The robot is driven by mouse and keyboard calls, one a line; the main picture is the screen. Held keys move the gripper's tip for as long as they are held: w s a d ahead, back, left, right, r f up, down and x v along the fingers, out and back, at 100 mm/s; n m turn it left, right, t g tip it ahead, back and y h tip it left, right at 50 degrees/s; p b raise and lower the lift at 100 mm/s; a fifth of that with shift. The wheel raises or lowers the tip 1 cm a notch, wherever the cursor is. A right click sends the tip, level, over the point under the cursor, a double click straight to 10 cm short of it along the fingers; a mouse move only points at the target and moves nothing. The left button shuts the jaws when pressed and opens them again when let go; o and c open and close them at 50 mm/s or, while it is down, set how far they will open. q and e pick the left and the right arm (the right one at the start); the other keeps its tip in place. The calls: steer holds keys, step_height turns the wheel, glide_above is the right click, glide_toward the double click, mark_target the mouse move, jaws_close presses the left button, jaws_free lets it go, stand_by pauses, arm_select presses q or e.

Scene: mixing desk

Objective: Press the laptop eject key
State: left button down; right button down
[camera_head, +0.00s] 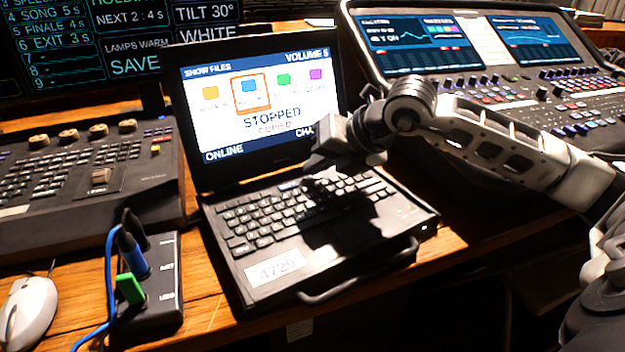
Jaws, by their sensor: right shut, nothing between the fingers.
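The black laptop (285,240) stands open in the middle of the desk, its screen (257,105) reading "SHOW FILES", "STOPPED" and "ONLINE". Its keyboard (262,218) faces me, with a white label "4729" at the front left. My right gripper (310,165) is shut and empty, just above the back rows of keys near the screen's lower edge. The gripper and its shadow cover part of the keyboard. I cannot pick out the eject key or tell whether the fingertips touch a key. My left gripper is not in view.
A small black hub (150,310) with blue and green plugs stands left of the laptop, beside a white mouse (28,312). A control desk (85,175) lies left, and a large mixing console (540,95) lies right. The table's front edge runs below the laptop.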

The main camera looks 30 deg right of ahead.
stand_by(0.3)
steer(key=shift+f+b, duration=0.3)
steer(key=shift+b, duration=0.15)
steer(key=shift+r, duration=0.1)
stand_by(0.5)
steer(key=shift+r+p, duration=0.4)
steer(key=shift+r, duration=0.25)
steer(key=shift+r, duration=0.1)
step_height(320, 180, up, 5)
steer(key=p, duration=0.3)
